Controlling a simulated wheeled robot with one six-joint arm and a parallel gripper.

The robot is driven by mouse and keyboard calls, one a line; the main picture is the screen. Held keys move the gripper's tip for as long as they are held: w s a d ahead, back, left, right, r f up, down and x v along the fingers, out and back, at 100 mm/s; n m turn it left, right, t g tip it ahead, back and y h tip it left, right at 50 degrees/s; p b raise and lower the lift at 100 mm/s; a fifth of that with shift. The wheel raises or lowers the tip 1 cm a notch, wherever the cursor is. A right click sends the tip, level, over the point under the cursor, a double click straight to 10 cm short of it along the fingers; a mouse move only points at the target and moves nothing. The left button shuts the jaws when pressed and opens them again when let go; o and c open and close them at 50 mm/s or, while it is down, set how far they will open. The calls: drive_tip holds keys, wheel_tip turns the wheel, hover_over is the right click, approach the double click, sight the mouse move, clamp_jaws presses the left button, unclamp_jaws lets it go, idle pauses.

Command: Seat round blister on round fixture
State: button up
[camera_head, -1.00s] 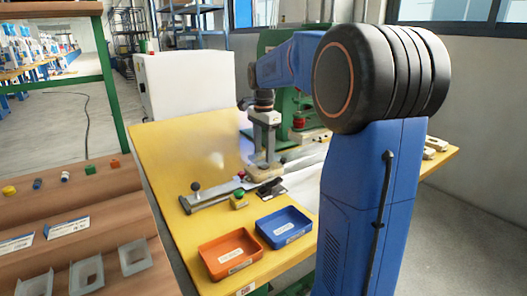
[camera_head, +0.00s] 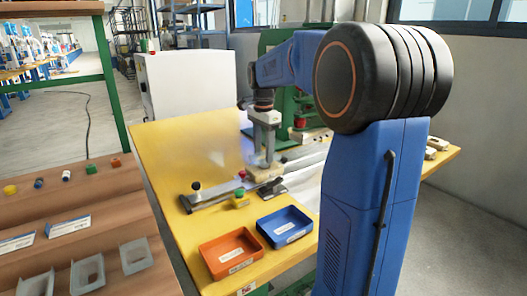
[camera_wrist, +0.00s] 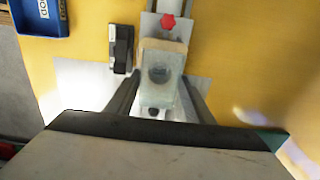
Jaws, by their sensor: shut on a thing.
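The round blister (camera_wrist: 160,93) is a clear, pale plastic piece with a round hollow. It sits between the two fingers of my gripper (camera_wrist: 160,84), which is shut on it. The round fixture (camera_wrist: 165,45) is a tan wooden block, partly hidden by the blister above it in the wrist view. In the head view my gripper (camera_head: 264,160) points down over the fixture (camera_head: 265,175). The blister's lower edge is too small there to tell whether it touches the fixture.
A grey rail with a black knob (camera_head: 196,186) lies left of the fixture, and a black clamp (camera_head: 272,187) is close in front. An orange tray (camera_head: 231,254) and a blue tray (camera_head: 286,227) stand at the front of the yellow table (camera_head: 175,150). A green press (camera_head: 276,42) stands behind.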

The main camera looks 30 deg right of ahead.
drive_tip(key=shift+f, duration=1.45)
idle(0.6)
drive_tip(key=o, duration=1)
drive_tip(key=shift+c, duration=0.2)
drive_tip(key=shift+c, duration=0.7)
drive_tip(key=c, duration=0.3)
drive_tip(key=shift+r, duration=0.15)
drive_tip(key=shift+r, duration=3.4)
